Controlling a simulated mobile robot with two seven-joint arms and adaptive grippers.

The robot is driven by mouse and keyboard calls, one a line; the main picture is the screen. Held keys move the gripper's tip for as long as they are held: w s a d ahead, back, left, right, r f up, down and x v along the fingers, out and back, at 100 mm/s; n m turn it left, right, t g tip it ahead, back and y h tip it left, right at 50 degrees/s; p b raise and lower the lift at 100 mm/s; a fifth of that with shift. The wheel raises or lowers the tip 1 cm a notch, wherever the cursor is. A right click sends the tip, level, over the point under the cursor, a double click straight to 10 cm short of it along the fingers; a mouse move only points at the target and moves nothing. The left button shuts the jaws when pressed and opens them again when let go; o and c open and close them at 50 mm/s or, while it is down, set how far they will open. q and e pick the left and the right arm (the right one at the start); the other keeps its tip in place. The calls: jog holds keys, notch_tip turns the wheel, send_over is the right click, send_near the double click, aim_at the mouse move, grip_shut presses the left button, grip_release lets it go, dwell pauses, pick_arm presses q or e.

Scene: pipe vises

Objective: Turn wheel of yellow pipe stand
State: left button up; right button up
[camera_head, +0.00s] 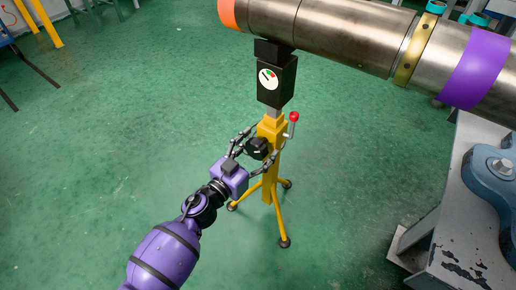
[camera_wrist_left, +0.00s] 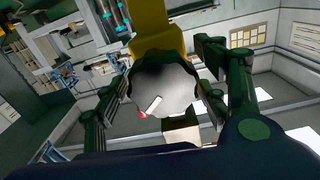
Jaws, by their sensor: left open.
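The yellow pipe stand (camera_head: 268,187) stands upright on the green floor on splayed legs, below the large metal pipe. A black box with a round dial (camera_head: 268,78) sits at its top. The dark wheel (camera_head: 257,148) is on the side of the stand facing my left gripper, and a lever with a red ball (camera_head: 293,117) is to its right. My left gripper (camera_head: 258,153) is open, with its fingers on both sides of the wheel. In the left wrist view the wheel (camera_wrist_left: 165,88) is between the fingers; contact is unclear. The right gripper is not in view.
The metal pipe (camera_head: 340,37) with orange, gold and purple bands crosses the upper right. A worn grey metal bench (camera_head: 462,215) with a blue vise (camera_head: 497,170) stands at right. Yellow legs (camera_head: 48,22) show at upper left. The floor left of the stand is clear.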

pick_arm(q)
jog(key=c, duration=1.1)
jog(key=shift+c, duration=0.2)
jog(key=shift+m, duration=0.3)
jog(key=m+p, duration=0.1)
jog(key=m, duration=0.2)
jog(key=shift+d+m, duration=0.1)
jog(key=shift+m, duration=0.2)
jog(key=m, duration=0.5)
jog(key=shift+s+f, duration=0.1)
jog(key=shift+f, duration=0.05)
jog(key=m, duration=0.6)
jog(key=shift+f+m, duration=0.15)
jog(key=shift+m, duration=0.25)
jog(key=m+b, duration=0.1)
jog(key=m, duration=0.5)
jog(key=shift+f+b, duration=0.1)
jog(key=shift+b, duration=0.2)
jog(key=shift+m, duration=0.3)
